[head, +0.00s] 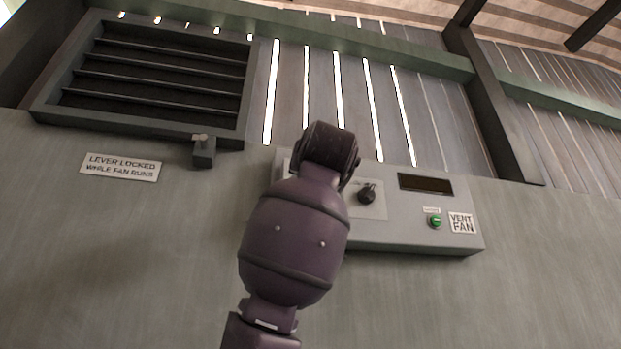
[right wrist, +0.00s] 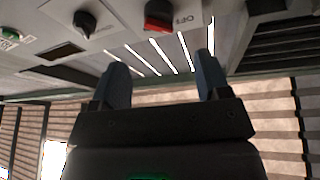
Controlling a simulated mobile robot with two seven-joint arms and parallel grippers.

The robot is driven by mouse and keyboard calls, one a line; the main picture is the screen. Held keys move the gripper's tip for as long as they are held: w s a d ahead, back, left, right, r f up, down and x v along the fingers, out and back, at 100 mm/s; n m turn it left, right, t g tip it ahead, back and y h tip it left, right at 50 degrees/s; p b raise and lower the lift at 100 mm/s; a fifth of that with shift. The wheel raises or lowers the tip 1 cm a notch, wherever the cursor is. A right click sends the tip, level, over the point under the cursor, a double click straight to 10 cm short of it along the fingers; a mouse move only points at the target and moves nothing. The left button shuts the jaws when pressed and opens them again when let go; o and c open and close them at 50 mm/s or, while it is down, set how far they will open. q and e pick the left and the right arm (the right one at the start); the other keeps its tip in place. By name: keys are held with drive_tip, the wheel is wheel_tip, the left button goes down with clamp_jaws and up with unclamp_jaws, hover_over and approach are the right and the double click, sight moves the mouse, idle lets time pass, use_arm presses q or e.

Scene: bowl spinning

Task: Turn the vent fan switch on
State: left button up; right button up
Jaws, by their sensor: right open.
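The grey control panel (head: 405,235) is fixed to the wall and carries a VENT FAN label (head: 462,222) at its right end. It has a round green button or lamp (head: 436,222), a black knob (head: 366,194) and a dark window (head: 425,183). The right wrist view shows a red switch (right wrist: 158,14) beside the word OFF, the black knob (right wrist: 84,22) and the green button (right wrist: 12,34). My right gripper (right wrist: 162,70) is open and empty, its fingertips below the red switch in that picture and apart from it. In the head view my arm hides the gripper and red switch.
A louvred vent (head: 160,75) with a small lever box (head: 203,152) is at upper left. A sign (head: 120,167) reads LEVER LOCKED WHILE FAN RUNS. Slatted boards (head: 430,120) rise behind the panel. The wall right of the panel is clear.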

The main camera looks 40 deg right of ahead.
drive_tip(key=p+x, duration=0.3)
drive_tip(key=x, duration=0.6)
drive_tip(key=shift+w+d, duration=0.15)
drive_tip(key=shift+w, duration=0.1)
drive_tip(key=c, duration=0.9)
